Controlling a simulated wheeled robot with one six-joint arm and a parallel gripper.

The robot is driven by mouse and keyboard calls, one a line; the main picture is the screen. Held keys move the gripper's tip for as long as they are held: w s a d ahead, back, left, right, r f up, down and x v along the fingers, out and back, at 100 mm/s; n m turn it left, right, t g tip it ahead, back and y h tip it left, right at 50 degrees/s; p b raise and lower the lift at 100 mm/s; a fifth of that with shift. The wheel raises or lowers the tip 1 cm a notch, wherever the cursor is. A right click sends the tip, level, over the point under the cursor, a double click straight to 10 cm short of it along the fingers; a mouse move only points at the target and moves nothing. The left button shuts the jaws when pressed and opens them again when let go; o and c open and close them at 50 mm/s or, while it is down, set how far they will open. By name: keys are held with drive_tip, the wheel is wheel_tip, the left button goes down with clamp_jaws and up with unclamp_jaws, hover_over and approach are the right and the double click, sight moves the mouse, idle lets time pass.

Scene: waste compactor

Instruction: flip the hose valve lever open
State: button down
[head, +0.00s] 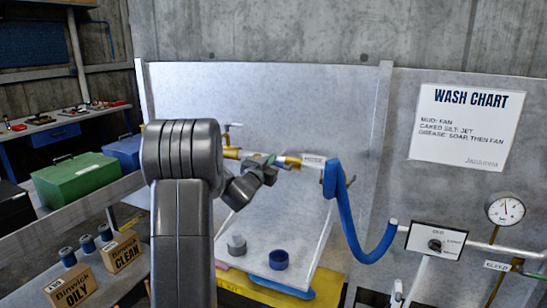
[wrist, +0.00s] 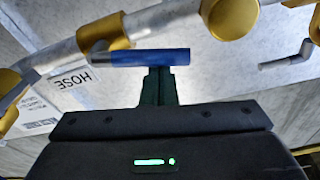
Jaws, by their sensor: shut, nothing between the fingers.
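The hose valve lever has a blue grip (wrist: 150,57) in the wrist view, beside a brass fitting (wrist: 118,32) on the metal pipe. Its grip lies level across the picture, just beyond my fingertips. My gripper (wrist: 160,72) is shut and empty, its two dark fingers together at the middle of the grip. I cannot tell whether they touch it. In the head view my gripper (head: 272,162) is at the brass pipework, and the lever is mostly hidden there. A white label reading HOSE (wrist: 72,84) shows upside down near the valve.
A blue hose (head: 350,222) hangs right of the pipework. Another metal lever (wrist: 290,58) stands at right in the wrist view. A gauge (head: 506,210) is far right.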

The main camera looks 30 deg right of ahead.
drive_tip(key=shift+w+a+f+n+b, duration=0.1)
drive_tip(key=shift+w+f+n+b, duration=0.1)
drive_tip(key=shift+f+n, duration=0.2)
drive_tip(key=shift+w+a+f+n+b, duration=0.1)
drive_tip(key=shift+f+n+b, duration=0.1)
drive_tip(key=shift+f+n, duration=0.2)
drive_tip(key=shift+f, duration=0.1)
